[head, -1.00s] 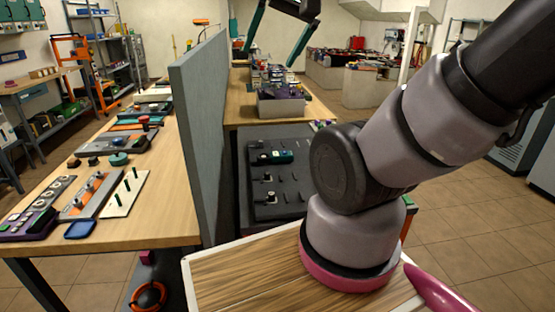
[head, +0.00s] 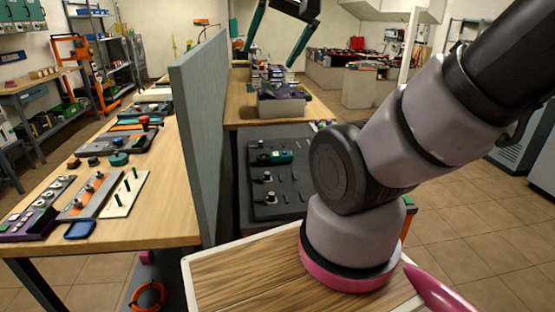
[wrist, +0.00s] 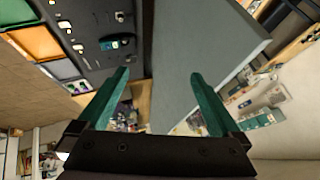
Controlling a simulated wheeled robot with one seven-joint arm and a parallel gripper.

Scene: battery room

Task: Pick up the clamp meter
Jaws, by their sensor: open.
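I cannot pick out the clamp meter with certainty in either view. A small teal and dark device (head: 275,157) lies on the black panel (head: 292,208) below the far bench in the head view, but I cannot tell what it is. My gripper (head: 268,57) is at the top of the head view, beyond the far bench's near end. Its two teal fingers are spread, with nothing between them. In the wrist view my gripper (wrist: 160,73) is open, with the grey partition (wrist: 190,50) and black panel (wrist: 100,20) past the fingers.
A tall grey partition (head: 205,120) stands between the left bench (head: 160,215), with several devices on it, and the far bench (head: 240,106). A filled grey bin (head: 282,106) is on the far bench. Tiled floor (head: 460,225) is clear at the right.

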